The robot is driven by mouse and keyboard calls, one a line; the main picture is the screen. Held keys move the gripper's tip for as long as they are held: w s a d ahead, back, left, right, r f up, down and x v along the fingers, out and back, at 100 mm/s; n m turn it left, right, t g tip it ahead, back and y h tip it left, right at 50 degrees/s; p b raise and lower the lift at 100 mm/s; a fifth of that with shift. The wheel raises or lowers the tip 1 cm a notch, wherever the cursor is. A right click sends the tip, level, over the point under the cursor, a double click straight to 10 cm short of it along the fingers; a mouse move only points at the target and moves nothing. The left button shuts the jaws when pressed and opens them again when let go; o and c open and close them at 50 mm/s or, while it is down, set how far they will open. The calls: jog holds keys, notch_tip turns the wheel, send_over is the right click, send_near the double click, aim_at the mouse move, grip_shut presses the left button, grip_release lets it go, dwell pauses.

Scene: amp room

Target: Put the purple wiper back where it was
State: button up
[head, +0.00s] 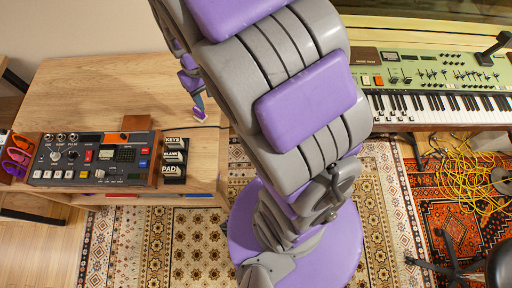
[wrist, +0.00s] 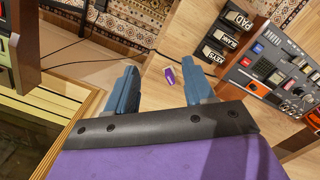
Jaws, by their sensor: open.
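The purple wiper (wrist: 170,76), small with a pale part, lies on the wooden desk (wrist: 150,92) in the wrist view. It shows between my open fingers but beyond their tips, with nothing held. My gripper (wrist: 159,67) has two blue-grey fingers set wide apart. In the head view my gripper (head: 198,103) hangs over the right part of the desk (head: 95,90), partly hidden by my arm. A small purple and white piece, seemingly the wiper (head: 202,117), shows just below the fingertips. How far the fingers are above it is hard to tell.
A control console (head: 92,160) and stacked black labelled boxes (head: 174,160) stand at the desk's front. A red holder (head: 14,155) with purple and orange loops is at far left. A green keyboard (head: 440,85) is at right. The desk's back left is clear.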

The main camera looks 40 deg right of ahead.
jog(key=s+r, duration=0.3)
jog(key=s, duration=0.8)
jog(key=s+r+g, duration=0.1)
jog(key=s+r, duration=0.3)
jog(key=s, duration=0.8)
jog(key=shift+a+r+m, duration=0.15)
jog(key=shift+r+m, duration=0.05)
jog(key=shift+m, duration=0.1)
jog(key=shift+d, duration=0.25)
